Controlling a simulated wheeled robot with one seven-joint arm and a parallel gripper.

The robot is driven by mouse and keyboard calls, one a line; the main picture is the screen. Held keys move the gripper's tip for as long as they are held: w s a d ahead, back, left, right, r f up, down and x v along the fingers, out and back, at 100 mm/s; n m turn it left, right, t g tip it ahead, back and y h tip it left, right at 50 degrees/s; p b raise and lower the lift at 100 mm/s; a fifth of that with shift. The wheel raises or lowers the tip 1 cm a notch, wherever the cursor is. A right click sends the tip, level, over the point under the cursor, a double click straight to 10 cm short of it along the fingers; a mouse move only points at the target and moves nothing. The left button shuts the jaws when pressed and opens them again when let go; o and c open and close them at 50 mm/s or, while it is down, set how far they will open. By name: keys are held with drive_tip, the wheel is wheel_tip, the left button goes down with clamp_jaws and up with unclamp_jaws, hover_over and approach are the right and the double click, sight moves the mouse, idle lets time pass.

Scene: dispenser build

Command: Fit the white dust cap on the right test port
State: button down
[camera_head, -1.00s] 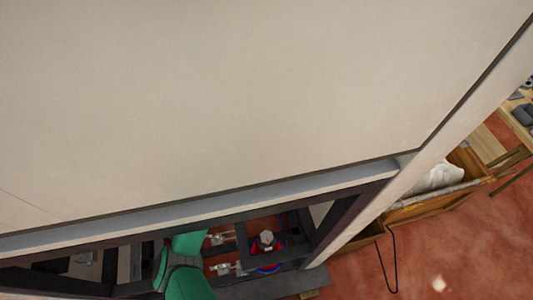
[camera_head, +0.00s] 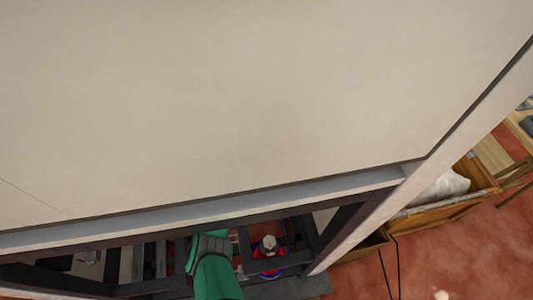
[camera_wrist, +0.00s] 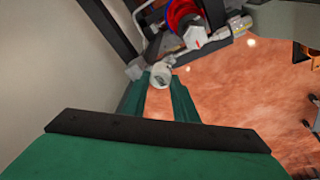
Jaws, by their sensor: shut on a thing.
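My gripper (camera_wrist: 160,88) shows in the wrist view as two green fingers reaching away from a green palm. It is shut on a small whitish round piece, which looks like the white dust cap (camera_wrist: 160,75), held at the fingertips. Metal fittings (camera_wrist: 238,26) show at the top right, beyond the fingertips; I cannot tell which of them is the right test port. In the head view my green arm (camera_head: 213,268) reaches into the frame opening below the large pale panel. The fingertips and the cap are hidden there.
A pale hexagonal-topped part (camera_wrist: 193,37) with a red and blue ring stands beyond the cap; it also shows in the head view (camera_head: 268,244). Dark frame bars (camera_wrist: 108,28) and a pale panel (camera_wrist: 55,60) lie close at left. A wooden crate (camera_head: 440,207) stands at right.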

drive_tip(key=w+f, duration=0.2)
drive_tip(key=f, duration=0.1)
drive_tip(key=shift+w, duration=0.4)
drive_tip(key=shift+w+a+f, duration=0.15)
drive_tip(key=shift+a+f, duration=0.1)
drive_tip(key=shift+f, duration=0.05)
drive_tip(key=x, duration=0.3)
drive_tip(key=shift+d, duration=0.15)
drive_tip(key=shift+f, duration=0.15)
drive_tip(key=shift+f, duration=0.5)
drive_tip(key=shift+f, duration=0.15)
drive_tip(key=c, duration=1.4)
unclamp_jaws()
